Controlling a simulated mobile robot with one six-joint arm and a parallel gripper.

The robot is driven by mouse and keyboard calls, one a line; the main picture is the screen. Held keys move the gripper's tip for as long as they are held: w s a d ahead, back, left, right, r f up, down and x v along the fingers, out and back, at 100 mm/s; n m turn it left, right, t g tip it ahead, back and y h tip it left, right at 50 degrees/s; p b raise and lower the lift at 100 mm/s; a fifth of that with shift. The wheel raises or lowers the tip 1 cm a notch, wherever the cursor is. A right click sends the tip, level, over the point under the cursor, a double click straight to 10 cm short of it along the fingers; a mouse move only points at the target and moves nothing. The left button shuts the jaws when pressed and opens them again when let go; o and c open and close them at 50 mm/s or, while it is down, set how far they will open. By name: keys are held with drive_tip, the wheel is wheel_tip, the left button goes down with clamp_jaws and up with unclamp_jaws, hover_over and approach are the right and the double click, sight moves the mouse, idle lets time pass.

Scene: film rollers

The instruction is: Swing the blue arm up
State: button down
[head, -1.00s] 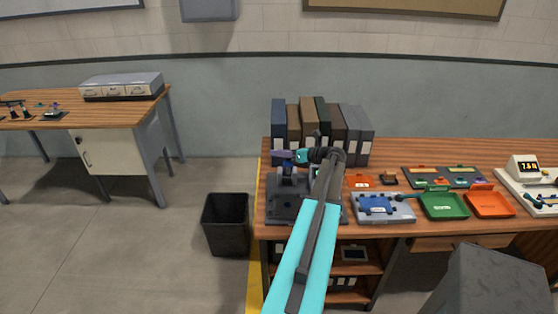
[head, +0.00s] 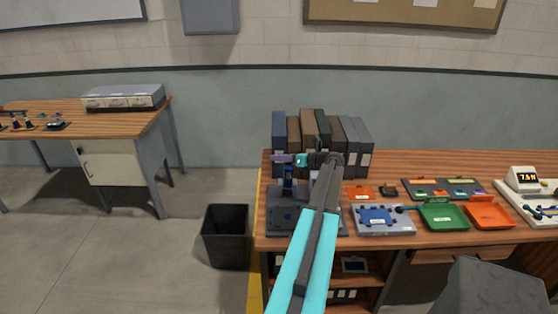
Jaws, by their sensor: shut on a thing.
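The dark grey device (head: 283,214) stands at the left end of the wooden bench. Its blue arm (head: 288,172) rises roughly upright from the base. My gripper (head: 288,159) is at the top of the blue arm and shut on it, reaching in from the right. The jaws are small in the picture, and the exact grip is hard to make out. My forearm hides the right side of the device.
Several binders (head: 322,140) stand just behind my gripper. To the right on the bench are a grey-blue tray device (head: 392,228), a green tray (head: 445,217) and an orange tray (head: 491,213). A black bin (head: 226,236) stands on the floor to the left.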

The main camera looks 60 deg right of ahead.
drive_tip(key=shift+s+d+f, duration=0.2)
drive_tip(key=shift+f, duration=0.25)
drive_tip(key=shift+s+d+f, duration=0.15)
drive_tip(key=shift+f, duration=0.25)
drive_tip(key=c, duration=1.7)
unclamp_jaws()
drive_tip(key=shift+c, duration=0.2)
drive_tip(key=o, duration=0.4)
drive_tip(key=shift+d+f, duration=0.2)
drive_tip(key=shift+c, duration=0.2)
drive_tip(key=shift+w+a+r, duration=0.1)
drive_tip(key=shift+w, duration=0.05)
